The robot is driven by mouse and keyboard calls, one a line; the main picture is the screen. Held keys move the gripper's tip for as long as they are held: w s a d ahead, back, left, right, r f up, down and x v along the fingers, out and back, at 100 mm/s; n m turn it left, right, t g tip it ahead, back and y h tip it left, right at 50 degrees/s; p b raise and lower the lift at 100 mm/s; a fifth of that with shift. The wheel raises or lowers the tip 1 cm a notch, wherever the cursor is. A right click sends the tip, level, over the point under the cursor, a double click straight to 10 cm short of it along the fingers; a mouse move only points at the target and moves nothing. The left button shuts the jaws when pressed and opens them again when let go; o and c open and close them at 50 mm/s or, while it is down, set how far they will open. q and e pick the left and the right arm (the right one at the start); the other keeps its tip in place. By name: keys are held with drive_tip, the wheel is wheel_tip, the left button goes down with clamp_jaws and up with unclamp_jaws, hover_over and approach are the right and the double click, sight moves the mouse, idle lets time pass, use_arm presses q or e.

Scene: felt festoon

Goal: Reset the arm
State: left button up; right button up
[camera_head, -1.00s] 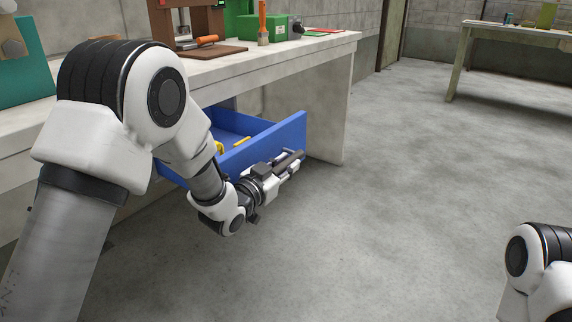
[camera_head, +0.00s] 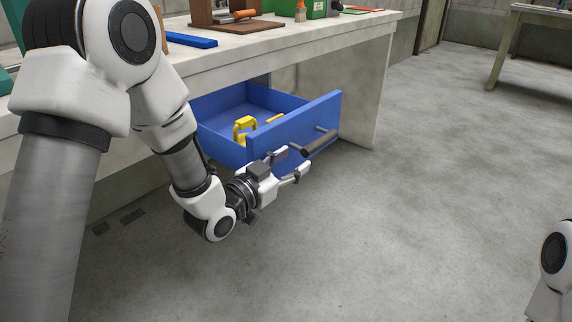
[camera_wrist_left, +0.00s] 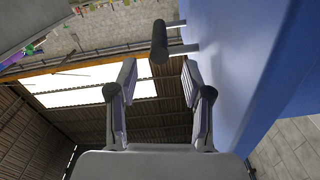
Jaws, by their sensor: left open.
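My left gripper (camera_head: 288,166) is open and empty, just in front of the blue drawer (camera_head: 232,155), which stands pulled out from under the workbench. The drawer's dark bar handle (camera_head: 320,143) is beyond the fingertips, apart from them in the head view. In the left wrist view the two fingers of the left gripper (camera_wrist_left: 158,82) are spread, and the handle (camera_wrist_left: 159,42) shows ahead of the gap between them. The blue drawer front (camera_wrist_left: 235,60) fills the right side there. My right arm shows only in part at the lower right edge; its gripper is out of view.
Yellow things (camera_head: 245,126) lie in the drawer. The workbench (camera_head: 300,42) carries a blue bar (camera_head: 192,40), a brown wooden stand (camera_head: 228,20), a brush (camera_head: 300,12) and a green box (camera_head: 317,8). Another table (camera_head: 530,35) stands at the far right. The floor between is clear.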

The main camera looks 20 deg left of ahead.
use_arm(q)
drive_tip(key=shift+v, duration=0.95)
drive_tip(key=s+f+n+g+y, duration=0.1)
drive_tip(key=s+f+g, duration=0.35)
drive_tip(key=f, duration=0.95)
drive_tip(key=s+f+n+g+y, duration=0.1)
drive_tip(key=s+f+g+y, duration=0.15)
drive_tip(key=s+f, duration=0.75)
drive_tip(key=s+a+f+n+g+y, duration=0.35)
drive_tip(key=s+f+g, duration=0.55)
drive_tip(key=s+f, duration=0.7)
wheel_tip(320, 180, up, 38)
drive_tip(key=s+a+n+g+p, duration=0.1)
drive_tip(key=p, duration=3.6)
drive_tip(key=shift+s+f+h+p, duration=0.2)
drive_tip(key=shift+f+h+p, duration=0.05)
drive_tip(key=shift+h+p, duration=0.15)
